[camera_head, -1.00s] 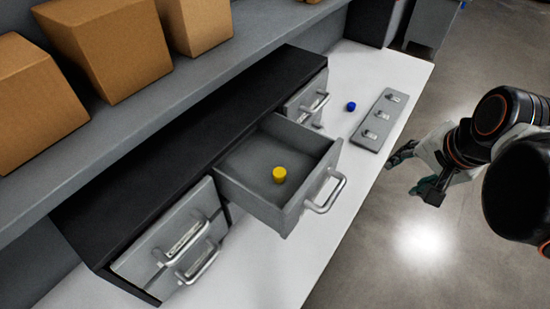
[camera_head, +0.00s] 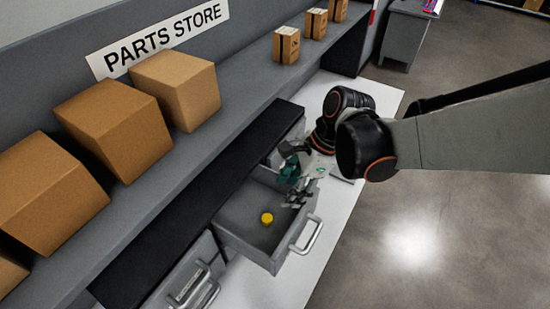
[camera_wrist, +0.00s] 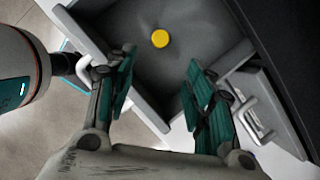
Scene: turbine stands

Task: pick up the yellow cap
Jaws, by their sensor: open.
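The yellow cap (camera_head: 267,218) lies on the floor of the open drawer (camera_head: 238,213). It also shows in the wrist view (camera_wrist: 160,38), near the top middle, beyond my fingertips. My gripper (camera_head: 292,186) is over the right far part of the drawer, to the right of and above the cap. In the wrist view my gripper (camera_wrist: 158,88) has its two green-padded fingers wide apart with nothing between them. The cap is apart from both fingers.
The drawer's front handle (camera_head: 305,233) sticks out over the white worktop (camera_head: 345,212). A shut drawer with handles (camera_head: 190,290) is at the near left. Cardboard boxes (camera_head: 112,126) stand on the shelf above.

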